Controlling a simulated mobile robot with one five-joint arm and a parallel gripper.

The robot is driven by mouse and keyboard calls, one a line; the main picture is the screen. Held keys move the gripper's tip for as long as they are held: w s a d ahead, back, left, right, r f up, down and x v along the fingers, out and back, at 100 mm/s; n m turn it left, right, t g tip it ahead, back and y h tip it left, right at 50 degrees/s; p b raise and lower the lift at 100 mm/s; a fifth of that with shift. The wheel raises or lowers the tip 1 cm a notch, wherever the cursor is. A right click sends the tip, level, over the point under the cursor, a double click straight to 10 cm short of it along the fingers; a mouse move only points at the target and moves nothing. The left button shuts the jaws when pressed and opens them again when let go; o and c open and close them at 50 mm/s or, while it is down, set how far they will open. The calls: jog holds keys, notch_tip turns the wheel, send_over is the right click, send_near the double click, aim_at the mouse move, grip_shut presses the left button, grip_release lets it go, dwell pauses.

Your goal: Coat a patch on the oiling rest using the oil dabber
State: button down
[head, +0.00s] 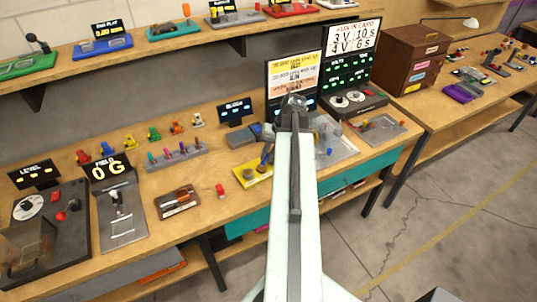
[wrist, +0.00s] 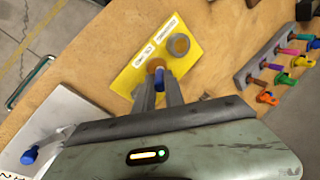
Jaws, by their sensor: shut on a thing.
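A yellow plate (head: 251,175) lies on the bench; it fills the upper middle of the wrist view (wrist: 133,77). It bears two small labels too small to read, a round grey piece (wrist: 178,45) and an orange-brown round spot (wrist: 154,65). I take it for the oiling rest, but cannot be sure. My gripper (wrist: 159,86) is shut on a blue-handled piece (wrist: 159,76), apparently the oil dabber, beside the orange-brown spot. The blue piece also shows over the plate in the head view (head: 266,157). Its tip is hidden, so I cannot tell if it touches.
A rack of coloured pegs (head: 176,155) stands left of the plate. A pale plate with a blue knob (wrist: 30,155) is on the other side. Bare wood surrounds the yellow plate.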

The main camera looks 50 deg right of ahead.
aim_at(268, 154)
jog(key=shift+f+b, duration=0.35)
dwell(1.1)
notch_tip(268, 154, up, 7)
jog(key=p, duration=0.7)
jog(key=shift+r, duration=0.1)
jog(key=shift+f+b, duration=0.55)
jog(key=shift+f, duration=0.15)
jog(key=shift+r, duration=0.15)
